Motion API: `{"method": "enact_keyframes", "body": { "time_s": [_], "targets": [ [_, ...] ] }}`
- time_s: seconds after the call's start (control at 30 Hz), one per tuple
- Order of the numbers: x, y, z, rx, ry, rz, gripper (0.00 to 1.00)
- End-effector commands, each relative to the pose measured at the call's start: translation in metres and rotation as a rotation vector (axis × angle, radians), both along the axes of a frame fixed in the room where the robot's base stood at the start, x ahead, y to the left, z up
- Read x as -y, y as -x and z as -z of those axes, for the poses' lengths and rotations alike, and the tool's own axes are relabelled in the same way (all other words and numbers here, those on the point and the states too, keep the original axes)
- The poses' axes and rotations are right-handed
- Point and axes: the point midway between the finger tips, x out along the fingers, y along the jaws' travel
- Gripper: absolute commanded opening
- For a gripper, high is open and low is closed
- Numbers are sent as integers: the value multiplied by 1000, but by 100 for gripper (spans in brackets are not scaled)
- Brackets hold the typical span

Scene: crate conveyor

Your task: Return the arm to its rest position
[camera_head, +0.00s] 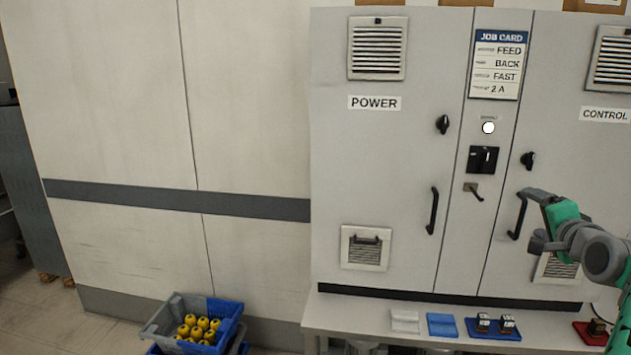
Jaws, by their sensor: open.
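My arm enters from the right edge, with green and grey links. Its end, my gripper (538,220), is in front of the right cabinet door, by the black door handle (518,215). The gripper is open, and I see nothing held in it. Whether it touches the handle I cannot tell. Both tall cabinet doors, POWER (375,150) and CONTROL (575,150), look closed.
A narrow panel between the doors carries a job card (500,64), a white lamp (488,128) and a switch (483,160). Below, a bench (350,318) holds white, blue and red trays. A blue-grey crate (228,310) with yellow items stands lower left.

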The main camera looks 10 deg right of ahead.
Motion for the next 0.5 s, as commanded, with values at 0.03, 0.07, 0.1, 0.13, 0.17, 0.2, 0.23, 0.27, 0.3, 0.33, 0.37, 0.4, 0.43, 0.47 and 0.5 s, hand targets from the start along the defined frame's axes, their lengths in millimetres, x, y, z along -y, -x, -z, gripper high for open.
{"method": "enact_keyframes", "body": {
  "time_s": [0.03,0.07,0.1,0.13,0.17,0.2,0.23,0.27,0.3,0.33,0.37,0.4,0.43,0.47,0.5],
  "targets": [
    [4,4,16,-68,45,1,82],
    [6,7,27,-116,72,0,82],
    [8,12,43,-179,102,-2,82],
    [10,16,56,-225,120,-4,82],
    [11,21,69,-272,137,-9,82],
    [13,28,88,-340,157,-16,82],
    [13,35,103,-393,169,-24,82],
    [13,43,120,-450,182,-35,82],
    [11,55,144,-532,193,-53,82],
    [9,67,163,-599,199,-69,82],
    [5,80,183,-670,203,-91,82],
    [-2,101,208,-768,204,-125,82],
    [-10,119,226,-840,203,-153,82],
    [-19,136,242,-910,198,-186,82],
    [-38,157,261,-998,191,-240,82]
  ]
}}
